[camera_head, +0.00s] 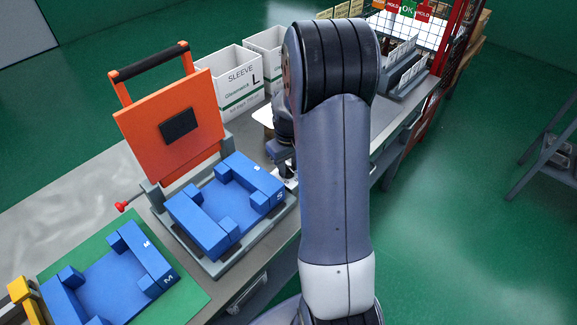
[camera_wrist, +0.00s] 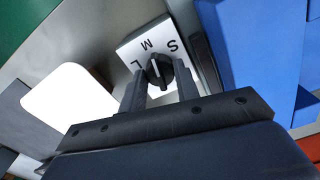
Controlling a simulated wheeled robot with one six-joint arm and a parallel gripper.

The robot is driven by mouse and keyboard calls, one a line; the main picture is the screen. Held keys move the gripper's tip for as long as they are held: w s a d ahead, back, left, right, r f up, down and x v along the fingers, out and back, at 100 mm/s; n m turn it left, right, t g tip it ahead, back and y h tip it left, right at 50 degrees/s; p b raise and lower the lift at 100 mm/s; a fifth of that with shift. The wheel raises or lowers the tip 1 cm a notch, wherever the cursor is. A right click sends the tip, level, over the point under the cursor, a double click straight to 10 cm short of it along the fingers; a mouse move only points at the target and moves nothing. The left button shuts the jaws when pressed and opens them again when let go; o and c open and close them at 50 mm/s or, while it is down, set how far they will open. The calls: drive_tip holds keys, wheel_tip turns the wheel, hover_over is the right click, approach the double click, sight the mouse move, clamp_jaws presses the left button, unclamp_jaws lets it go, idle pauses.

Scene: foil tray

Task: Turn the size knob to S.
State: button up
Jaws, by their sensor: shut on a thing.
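The size knob (camera_wrist: 158,70) is a round black knob with a white pointer line, on a white plate (camera_wrist: 130,51) printed S, M and L, in the wrist view. The pointer line points roughly toward M. My gripper (camera_wrist: 159,76) is shut on the knob, one dark finger on each side of it. In the head view my arm hides the knob and most of the gripper.
A blue fixture (camera_head: 182,208) under a raised orange press plate (camera_head: 150,110) stands just left of my arm. Another blue fixture (camera_head: 110,280) lies on a green mat at the front left. White sleeve boxes (camera_head: 228,92) stand behind.

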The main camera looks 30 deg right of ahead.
sight(289, 167)
drive_tip(key=m+b, duration=0.1)
drive_tip(key=m, duration=0.3)
drive_tip(key=shift+m, duration=0.3)
drive_tip(key=m, duration=0.4)
drive_tip(key=shift+m+b, duration=0.3)
drive_tip(key=shift+b, duration=0.05)
drive_tip(key=o, duration=1)
wheel_tip(289, 167, up, 11)
drive_tip(key=shift+f, duration=0.1)
drive_tip(key=shift+f, duration=0.1)
wheel_tip(289, 167, down, 11)
drive_tip(key=shift+r, duration=0.2)
idle(0.4)
